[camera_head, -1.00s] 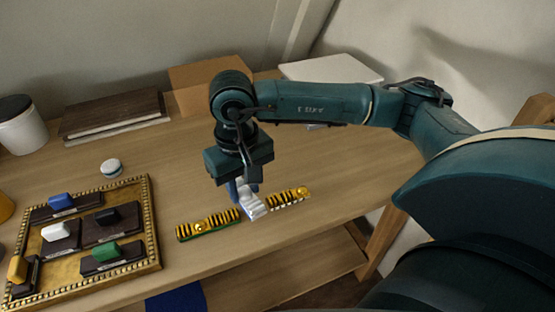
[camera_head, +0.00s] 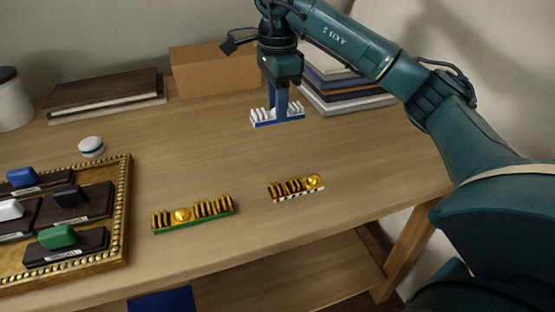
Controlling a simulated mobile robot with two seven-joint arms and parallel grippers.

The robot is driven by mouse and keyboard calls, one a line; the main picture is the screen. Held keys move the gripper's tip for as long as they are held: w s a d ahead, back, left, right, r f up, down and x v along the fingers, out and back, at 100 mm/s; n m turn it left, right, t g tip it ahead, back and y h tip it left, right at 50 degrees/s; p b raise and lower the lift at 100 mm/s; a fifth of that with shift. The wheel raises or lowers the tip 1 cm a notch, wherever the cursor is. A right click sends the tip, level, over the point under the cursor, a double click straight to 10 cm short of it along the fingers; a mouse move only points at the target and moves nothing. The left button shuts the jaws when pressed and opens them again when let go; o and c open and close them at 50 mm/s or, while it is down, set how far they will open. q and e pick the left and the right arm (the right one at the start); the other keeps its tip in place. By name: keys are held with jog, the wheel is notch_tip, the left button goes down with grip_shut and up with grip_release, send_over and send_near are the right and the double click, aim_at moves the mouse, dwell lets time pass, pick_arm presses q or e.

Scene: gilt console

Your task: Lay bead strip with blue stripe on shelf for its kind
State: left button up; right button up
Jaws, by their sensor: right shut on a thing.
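My right gripper (camera_head: 282,105) is shut on a white ridged bead strip with a blue stripe (camera_head: 262,122) along its lower edge. The strip is level, over the back part of the table; whether it clears the wood I cannot tell. On the left, a gilt beaded frame (camera_head: 125,200) holds small dark shelves with label plates and coloured knobs: blue (camera_head: 21,177), black (camera_head: 70,195), white (camera_head: 10,210) and green (camera_head: 57,237). The label text is too small to read. The frame's left side is cut off. My left gripper is not in view.
A black-and-gold strip with a green stripe (camera_head: 193,217) and one with a black-and-white edge (camera_head: 296,190) lie near the front edge. A round white piece (camera_head: 91,146), a cardboard box (camera_head: 215,72), stacked books (camera_head: 345,90) and a dark blue thing below (camera_head: 163,301) also show.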

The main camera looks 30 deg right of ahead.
aim_at(278, 156)
notch_tip(278, 156, down, 4)
jog(key=shift+b, duration=0.7)
notch_tip(278, 156, down, 6)
jog(key=shift+r, duration=0.25)
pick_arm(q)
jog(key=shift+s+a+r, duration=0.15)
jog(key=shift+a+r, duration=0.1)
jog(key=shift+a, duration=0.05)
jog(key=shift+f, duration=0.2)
pick_arm(e)
jog(key=shift+f, duration=0.2)
jog(key=shift+f, duration=0.15)
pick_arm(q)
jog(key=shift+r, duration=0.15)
pick_arm(e)
jog(key=o, duration=1.1)
